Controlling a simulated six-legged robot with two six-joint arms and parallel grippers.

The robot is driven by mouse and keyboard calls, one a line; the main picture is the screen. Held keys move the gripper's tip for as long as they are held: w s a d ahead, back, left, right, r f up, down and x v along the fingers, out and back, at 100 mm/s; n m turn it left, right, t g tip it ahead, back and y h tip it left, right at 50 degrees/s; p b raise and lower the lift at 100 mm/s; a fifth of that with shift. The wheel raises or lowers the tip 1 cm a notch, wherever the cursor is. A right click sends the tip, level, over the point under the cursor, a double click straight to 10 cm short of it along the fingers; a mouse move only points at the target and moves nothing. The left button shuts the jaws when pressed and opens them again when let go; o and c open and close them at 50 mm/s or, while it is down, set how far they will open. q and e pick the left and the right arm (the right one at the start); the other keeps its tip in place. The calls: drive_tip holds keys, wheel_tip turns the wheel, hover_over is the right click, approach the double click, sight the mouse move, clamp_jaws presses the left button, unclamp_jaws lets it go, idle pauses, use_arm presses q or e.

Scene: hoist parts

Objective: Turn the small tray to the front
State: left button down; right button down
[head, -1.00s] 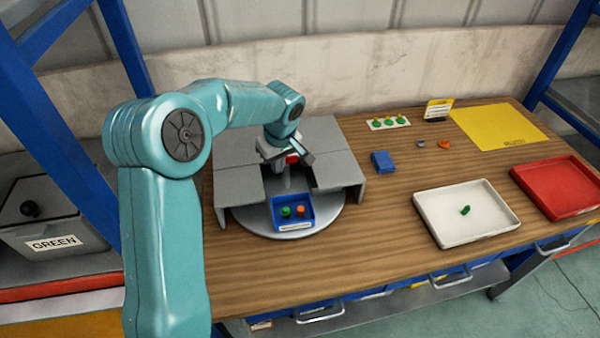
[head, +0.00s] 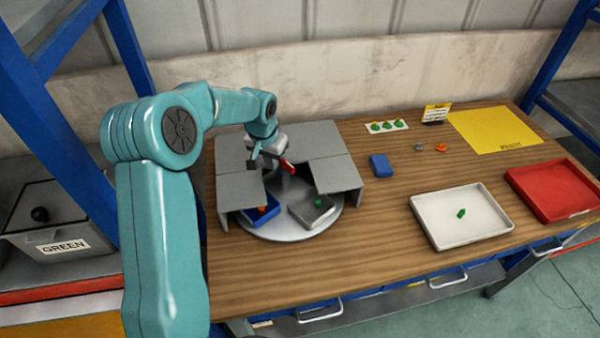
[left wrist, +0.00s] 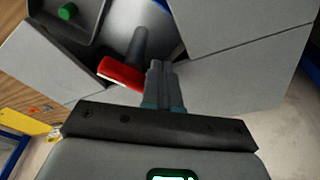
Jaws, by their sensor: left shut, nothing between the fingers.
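A round grey turntable (head: 290,228) stands on the bench under grey cover panels that are open at the front. A blue tray (head: 262,217) with an orange piece sits on its front left, partly under a panel. A grey tray (head: 328,215) with a green piece (head: 318,202) sits at its front right, also seen in the left wrist view (left wrist: 92,22). A red-ended handle (head: 288,167) sticks out at the hub. My left gripper (head: 256,160) is shut and empty beside this handle (left wrist: 122,73); I cannot tell if they touch. My right gripper is out of view.
The cover panels (head: 334,174) flank the opening closely. To the right lie a blue block (head: 380,165), a white tray (head: 425,207) with a green piece, a red tray (head: 540,203) and a yellow mat (head: 495,130). The bench front is clear.

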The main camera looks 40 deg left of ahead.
use_arm(q)
wheel_tip(320, 180, up, 6)
drive_tip(key=a+m+p, duration=0.1)
drive_tip(key=m+p, duration=0.3)
drive_tip(key=p, duration=0.1)
drive_tip(key=shift+w+h, duration=0.3)
drive_tip(key=shift+h, duration=0.1)
idle(0.4)
